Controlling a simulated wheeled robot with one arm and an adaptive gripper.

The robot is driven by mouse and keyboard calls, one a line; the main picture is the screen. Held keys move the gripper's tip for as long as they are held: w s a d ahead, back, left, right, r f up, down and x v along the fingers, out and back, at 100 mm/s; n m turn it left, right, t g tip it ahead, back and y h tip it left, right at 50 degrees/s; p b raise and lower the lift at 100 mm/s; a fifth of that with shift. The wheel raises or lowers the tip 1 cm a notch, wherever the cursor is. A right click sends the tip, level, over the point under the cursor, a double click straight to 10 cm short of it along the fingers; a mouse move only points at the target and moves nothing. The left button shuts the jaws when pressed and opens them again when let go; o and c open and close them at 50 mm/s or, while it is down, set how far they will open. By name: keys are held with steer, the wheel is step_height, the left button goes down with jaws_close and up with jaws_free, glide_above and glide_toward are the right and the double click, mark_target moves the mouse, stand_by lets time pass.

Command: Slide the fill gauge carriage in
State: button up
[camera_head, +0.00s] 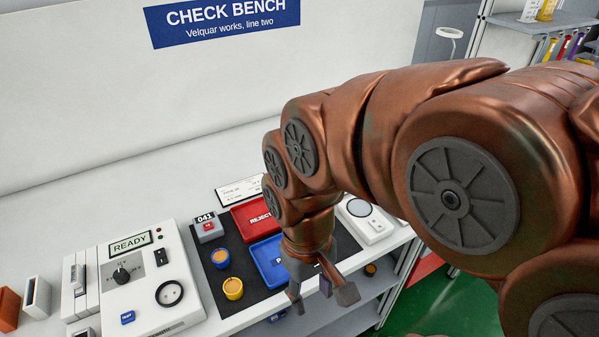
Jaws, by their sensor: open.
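A white instrument (143,290) with a READY display, a dark dial, a black switch and a dark round ring stands on the bench at lower left. A white block (75,278) with a dark slot sits right beside its left side; it may be the fill gauge carriage, but no label shows that. My gripper (322,294) is open and points down, near the front edge of the bench, to the right of the instrument. Nothing shows between its fingers. My wrist covers part of the blue tray behind it.
A red REJECT tray (253,219) and a blue tray (268,261) lie on a black mat (217,285). Blue and yellow cups (233,288), a counter (209,228) and a white device with a round disc (366,219) stand near.

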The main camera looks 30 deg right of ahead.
steer(key=w+d+r, duration=0.1)
steer(key=w+d, duration=0.2)
steer(key=w, duration=0.3)
steer(key=w+d+r+t, duration=0.1)
steer(key=w+d, duration=0.2)
steer(key=w, duration=0.3)
steer(key=w+d+r, duration=0.1)
steer(key=w+d, duration=0.1)
steer(key=w, duration=0.5)
steer(key=shift+n+t, duration=0.4)
steer(key=shift+n, duration=0.1)
steer(key=w+d+f, duration=0.1)
steer(key=w+d, duration=0.3)
steer(key=d, duration=0.1)
steer(key=w+d+f+p, duration=0.1)
steer(key=w+d, duration=0.2)
steer(key=d, duration=0.3)
steer(key=w+d+f, duration=0.1)
steer(key=w+d, duration=0.3)
steer(key=d, duration=0.1)
steer(key=shift+w+d, duration=0.3)
steer(key=shift+d+f+p, duration=0.15)
steer(key=shift+d+p, duration=0.05)
steer(key=shift+p, duration=0.1)
steer(key=shift+f, duration=0.2)
steer(key=shift+a+f+p, duration=0.1)
steer(key=shift+f+p, duration=1)
steer(key=shift+f, duration=2.55)
jaws_close()
